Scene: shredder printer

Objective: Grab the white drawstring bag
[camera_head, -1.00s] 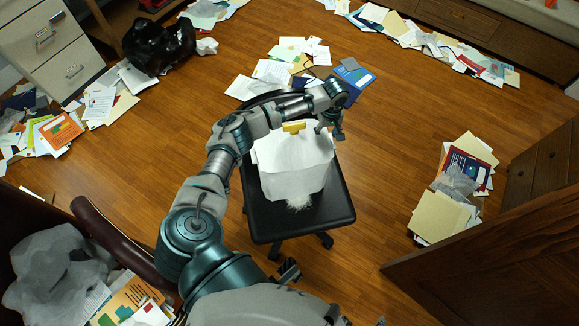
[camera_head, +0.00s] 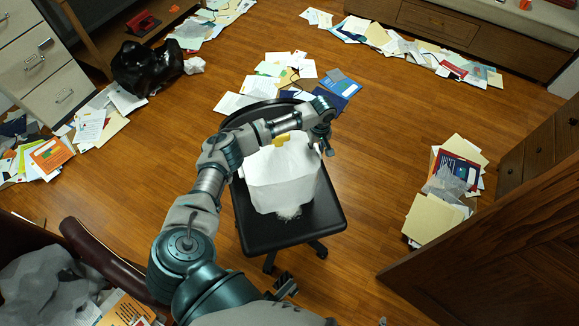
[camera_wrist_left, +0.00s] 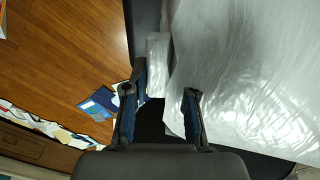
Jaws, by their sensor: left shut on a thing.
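The white drawstring bag (camera_head: 280,188) stands on the seat of a black office chair (camera_head: 310,226) in the middle of the head view. It is partly hidden by my left arm, and pale shreds show at its lower edge. My left gripper (camera_head: 327,152) is at the bag's upper right side, pointing down. In the left wrist view, the gripper (camera_wrist_left: 159,100) has its fingers apart, with the bag's pale, wrinkled material (camera_wrist_left: 245,75) beside and between them. It is shut on the bag's edge; the exact contact is hard to see. My right gripper is not in view.
A yellow piece (camera_head: 281,140) shows at the bag's top. Loose papers (camera_head: 285,75) lie behind the chair, with more piles (camera_head: 445,190) at right. A black bag (camera_head: 147,68) sits by the drawers at back left. Bare floor lies between.

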